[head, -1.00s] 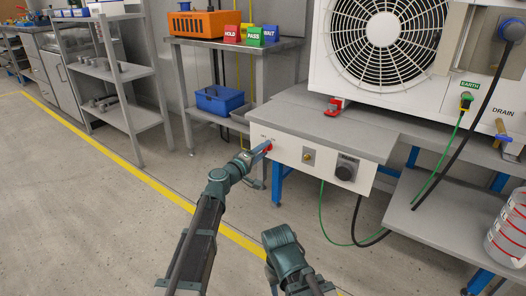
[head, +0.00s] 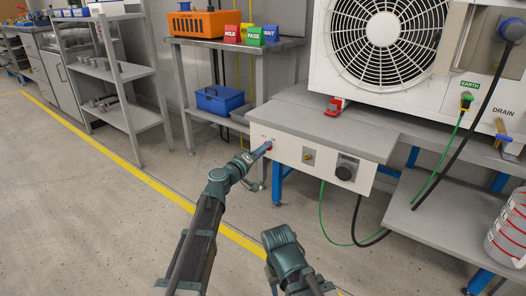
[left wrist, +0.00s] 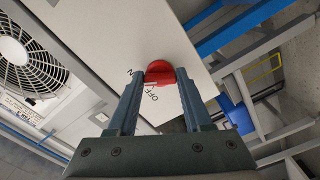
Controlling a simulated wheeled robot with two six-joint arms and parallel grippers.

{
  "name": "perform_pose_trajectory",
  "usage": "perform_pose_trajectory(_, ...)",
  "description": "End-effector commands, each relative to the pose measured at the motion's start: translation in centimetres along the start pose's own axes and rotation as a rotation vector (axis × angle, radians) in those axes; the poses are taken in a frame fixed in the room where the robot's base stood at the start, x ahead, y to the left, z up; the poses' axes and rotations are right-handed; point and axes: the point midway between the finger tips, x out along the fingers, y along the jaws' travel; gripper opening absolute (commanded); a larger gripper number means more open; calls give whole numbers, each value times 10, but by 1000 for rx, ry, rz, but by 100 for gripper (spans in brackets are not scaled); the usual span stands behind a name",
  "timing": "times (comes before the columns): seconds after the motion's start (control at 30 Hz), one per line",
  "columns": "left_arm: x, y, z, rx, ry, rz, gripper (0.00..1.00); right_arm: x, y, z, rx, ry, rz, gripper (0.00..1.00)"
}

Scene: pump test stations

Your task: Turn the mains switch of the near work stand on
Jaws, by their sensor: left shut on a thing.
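The mains switch is a round red knob (left wrist: 160,73) on the white front panel of the near work stand (head: 326,165). In the left wrist view the knob sits between the two fingers of my left gripper (left wrist: 158,78), which is shut on it. The word OFF and part of another label ending in N are printed beside the knob. A pale mark shows on it, but I cannot tell its exact setting. In the head view my left gripper (head: 266,148) reaches the panel's left end and mostly hides the knob. Part of my right arm shows; its fingers do not.
A brass fitting (head: 308,156) and a black socket (head: 345,170) are on the same panel. A large fan unit (head: 385,45) stands on the bench behind. Green and black cables hang at the right. The floor at left is clear.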

Motion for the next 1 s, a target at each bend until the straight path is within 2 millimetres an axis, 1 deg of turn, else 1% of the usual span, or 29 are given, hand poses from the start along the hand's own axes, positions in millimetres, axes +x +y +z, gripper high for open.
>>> perform_pose_trajectory(0.03, -1, 0, 1, 4, -1, -1, 0, 0, 0, 0, 0, 0, 0, 50)
perform_pose_trajectory(0.07, -1, 0, 1, 4, -1, -1, 54, 0, 0, 0, 0, 0, 0, 50)
perform_pose_trajectory(0.2, -1, 0, 0, 3, -1, -1, 79, 0, 0, 0, 0, 0, 0, 50)
perform_pose_trajectory(0.23, -1, 0, 0, 2, -1, -1, 80, 0, 0, 0, 0, 0, 0, 50)
perform_pose_trajectory(0.47, 0, 0, 0, 1, 0, 0, 80, 0, 0, 0, 0, 0, 0, 50)
perform_pose_trajectory(0.57, -5, 0, 0, 0, 0, -1, 80, 0, 0, 0, 0, 0, 0, 50)
perform_pose_trajectory(0.67, -18, 0, 1, 0, 1, -1, 80, 0, 0, 0, 0, 0, 0, 50)
perform_pose_trajectory(1.0, -92, 1, 2, 1, 2, -2, 80, 0, 0, 0, 0, 0, 0, 50)
